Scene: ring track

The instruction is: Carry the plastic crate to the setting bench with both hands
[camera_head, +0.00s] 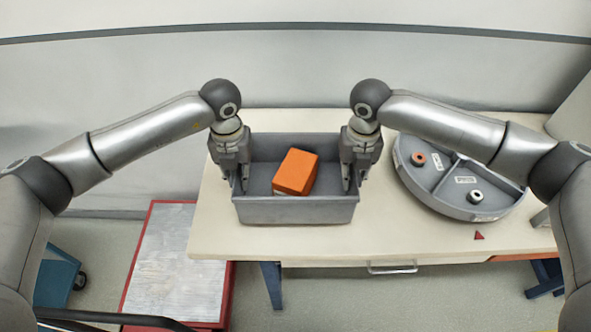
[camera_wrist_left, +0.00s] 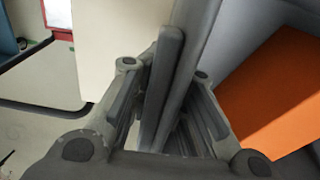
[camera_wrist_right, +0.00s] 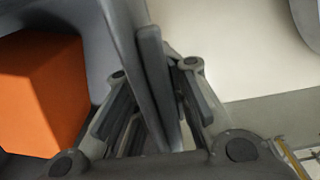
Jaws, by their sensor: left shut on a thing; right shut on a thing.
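The grey plastic crate (camera_head: 296,211) is over the left part of the pale bench (camera_head: 420,238), with an orange block (camera_head: 295,171) tilted inside it. I cannot tell whether the crate rests on the bench top or hangs just above it. My left gripper (camera_head: 238,182) is shut on the crate's left wall, which also shows between its fingers in the left wrist view (camera_wrist_left: 190,45). My right gripper (camera_head: 352,182) is shut on the right wall, which shows in the right wrist view (camera_wrist_right: 130,60). The crate looks level. Something pale under the orange block is mostly hidden.
A round grey divided tray (camera_head: 440,200) with two ring-like parts stands on the bench to the right. A small red triangle (camera_head: 478,235) lies near the front edge. A red-framed platform (camera_head: 175,262) and a blue cart (camera_head: 55,278) stand on the floor at left.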

